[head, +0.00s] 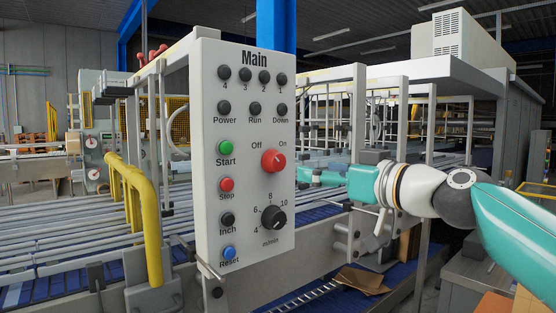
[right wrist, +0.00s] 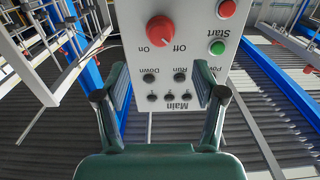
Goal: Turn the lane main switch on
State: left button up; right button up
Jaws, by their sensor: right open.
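The light grey Main panel (head: 247,190) stands upright in the middle of the head view. Its red main switch knob (head: 273,161) sits below the Off and On labels; I cannot tell surely which one it points at. The right wrist view shows the knob (right wrist: 160,30) upside down, beyond my fingers. My right gripper (right wrist: 161,84) is open and empty, its two green fingers spread, apart from the knob. In the head view my right arm comes in from the right, and its teal end (head: 308,176) shows beside the panel's right edge. My left gripper is not in view.
The panel also carries a green Start button (head: 226,147), a red Stop button (head: 227,184), a blue Reset button (head: 229,253) and a black speed dial (head: 273,219). A yellow rail (head: 150,230) stands left of it. Conveyor rollers (head: 70,248) and metal frames surround the panel.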

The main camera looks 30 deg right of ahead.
aim_at(280, 164)
jog(key=w+p, duration=0.1)
jog(key=w, duration=0.2)
jog(key=w+p, duration=0.1)
jog(key=w, duration=0.2)
jog(key=w+p, duration=0.1)
jog(key=w, duration=0.3)
jog(key=shift+w+a+r, duration=0.1)
jog(key=shift+a, duration=0.3)
jog(key=shift+w, duration=0.75)
